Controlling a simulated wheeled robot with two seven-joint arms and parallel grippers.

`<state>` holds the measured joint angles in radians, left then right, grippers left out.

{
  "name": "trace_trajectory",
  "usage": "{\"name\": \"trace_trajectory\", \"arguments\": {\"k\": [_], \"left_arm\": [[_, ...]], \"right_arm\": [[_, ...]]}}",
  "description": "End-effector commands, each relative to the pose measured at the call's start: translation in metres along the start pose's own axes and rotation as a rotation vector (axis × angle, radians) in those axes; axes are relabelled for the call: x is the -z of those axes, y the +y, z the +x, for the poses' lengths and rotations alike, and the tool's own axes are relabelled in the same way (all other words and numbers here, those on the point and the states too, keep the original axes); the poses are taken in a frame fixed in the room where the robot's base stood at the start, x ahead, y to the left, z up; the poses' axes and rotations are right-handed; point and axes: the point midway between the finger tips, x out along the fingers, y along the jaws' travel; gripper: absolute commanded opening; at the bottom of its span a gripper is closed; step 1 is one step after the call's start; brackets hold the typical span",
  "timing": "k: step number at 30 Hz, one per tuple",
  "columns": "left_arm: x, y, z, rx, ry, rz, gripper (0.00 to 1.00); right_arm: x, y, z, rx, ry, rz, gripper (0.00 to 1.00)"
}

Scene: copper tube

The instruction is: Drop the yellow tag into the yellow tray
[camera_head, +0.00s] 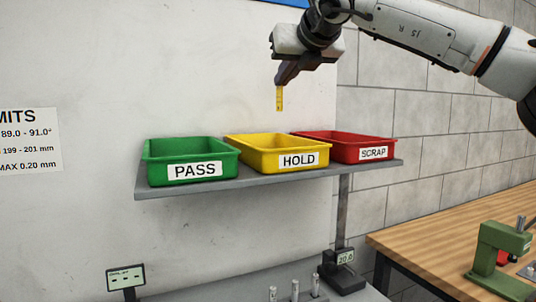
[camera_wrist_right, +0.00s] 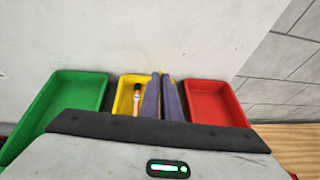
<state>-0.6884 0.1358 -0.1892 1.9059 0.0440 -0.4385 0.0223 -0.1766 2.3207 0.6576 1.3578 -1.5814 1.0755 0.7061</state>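The yellow tag (camera_head: 279,98) hangs upright from the fingertips of my right gripper (camera_head: 282,78) in the head view. The gripper is shut on it, in the air above the yellow tray (camera_head: 262,161), which is labelled HOLD. In the right wrist view, the two dark fingers of the right gripper (camera_wrist_right: 161,76) are close together over the right part of the yellow tray (camera_wrist_right: 119,92); the tag is not clearly seen there. A copper-coloured piece with a dark band (camera_wrist_right: 136,98) shows in the yellow tray in that view. My left gripper is not in view.
The green PASS tray (camera_head: 155,172) stands left of the yellow tray and the red SCRAP tray (camera_head: 345,152) right of it, all on a grey shelf (camera_head: 240,183) against the wall. A wooden bench (camera_head: 430,242) with a green fixture (camera_head: 497,258) is at the lower right.

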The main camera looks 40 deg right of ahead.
Motion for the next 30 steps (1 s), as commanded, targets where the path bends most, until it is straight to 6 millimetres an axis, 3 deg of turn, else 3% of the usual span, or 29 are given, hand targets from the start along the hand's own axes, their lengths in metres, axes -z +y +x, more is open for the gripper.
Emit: {"name": "trace_trajectory", "arguments": {"k": [4,9,22,26,30], "left_arm": [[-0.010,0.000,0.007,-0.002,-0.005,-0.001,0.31],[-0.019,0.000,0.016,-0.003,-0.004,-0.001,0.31],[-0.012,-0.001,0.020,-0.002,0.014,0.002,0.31],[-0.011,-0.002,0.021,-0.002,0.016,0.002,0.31],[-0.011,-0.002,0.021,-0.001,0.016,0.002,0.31]], "right_arm": [[0.022,0.001,0.009,-0.002,0.000,0.000,0.00],[0.036,0.000,0.015,-0.001,-0.001,0.000,0.00],[0.039,0.000,0.016,-0.001,-0.001,0.000,0.00],[0.039,0.000,0.016,-0.001,-0.001,0.000,0.25],[0.039,0.000,0.016,-0.001,-0.001,0.000,0.25]]}}
